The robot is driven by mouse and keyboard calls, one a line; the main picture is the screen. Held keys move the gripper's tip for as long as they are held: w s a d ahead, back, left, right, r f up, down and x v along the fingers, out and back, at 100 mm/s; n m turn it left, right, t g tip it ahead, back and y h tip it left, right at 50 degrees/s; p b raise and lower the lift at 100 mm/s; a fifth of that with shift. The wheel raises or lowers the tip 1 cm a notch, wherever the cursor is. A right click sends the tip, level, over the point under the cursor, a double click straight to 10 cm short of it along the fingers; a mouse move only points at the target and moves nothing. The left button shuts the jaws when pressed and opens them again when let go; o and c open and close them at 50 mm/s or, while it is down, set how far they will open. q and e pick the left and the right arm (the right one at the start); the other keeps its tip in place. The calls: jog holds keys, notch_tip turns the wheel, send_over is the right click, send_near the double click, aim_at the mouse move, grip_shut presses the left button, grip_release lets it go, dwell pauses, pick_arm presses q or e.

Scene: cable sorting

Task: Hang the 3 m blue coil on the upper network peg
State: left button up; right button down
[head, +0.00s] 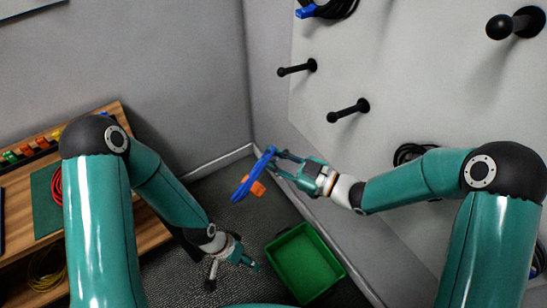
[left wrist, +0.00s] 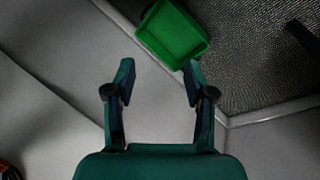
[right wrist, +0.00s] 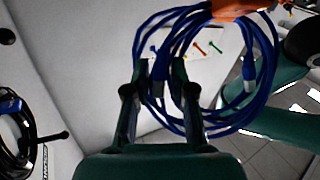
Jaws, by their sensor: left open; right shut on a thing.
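The blue coil (head: 250,175) hangs from my right gripper (head: 277,163), in front of the pegboard and clear of it. In the right wrist view the coil (right wrist: 265,75) is a bundle of blue loops with an orange tag (right wrist: 233,8), and the right gripper (right wrist: 160,72) is shut on its strands. Bare black pegs stick out of the board: an upper-left one (head: 297,68), a lower one (head: 348,110) and one at top right (head: 515,24). No peg label is readable in the head view. My left gripper (head: 240,263) is open and empty, low beside the green bin.
The green bin (head: 305,262) stands on the floor. Black coils hang on the board at the top (head: 340,8) and behind my right arm (head: 408,152). A wooden bench (head: 150,225) with red and yellow cables is at left. Air before the left pegs is free.

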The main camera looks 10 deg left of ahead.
jog(key=w+d+f+m+t+h, duration=0.2)
jog(key=w+d+m+t+h, duration=0.25)
jog(key=d, duration=0.25)
jog(key=w+d+f+m+t+h, duration=0.25)
jog(key=d+m+t+h, duration=0.2)
jog(key=d, duration=0.25)
pick_arm(q)
jog(key=s+f+n, duration=0.1)
jog(key=n, duration=0.1)
jog(key=s+f+n, duration=0.1)
jog(key=n, duration=0.1)
jog(key=shift+s+a+t, duration=0.2)
jog(key=shift+t, duration=0.2)
pick_arm(e)
jog(key=s+d+m+t+h, duration=0.1)
jog(key=s+d+m+h, duration=0.1)
jog(key=d+h, duration=0.2)
jog(key=s+d+f+m+t+h, duration=0.1)
jog(key=s+d+m+h, duration=0.1)
jog(key=d, duration=0.5)
jog(key=shift+s+d+f+m+t+h, duration=0.15)
jog(key=shift+d+f+m+t+h, duration=0.2)
jog(key=shift+h, duration=0.55)
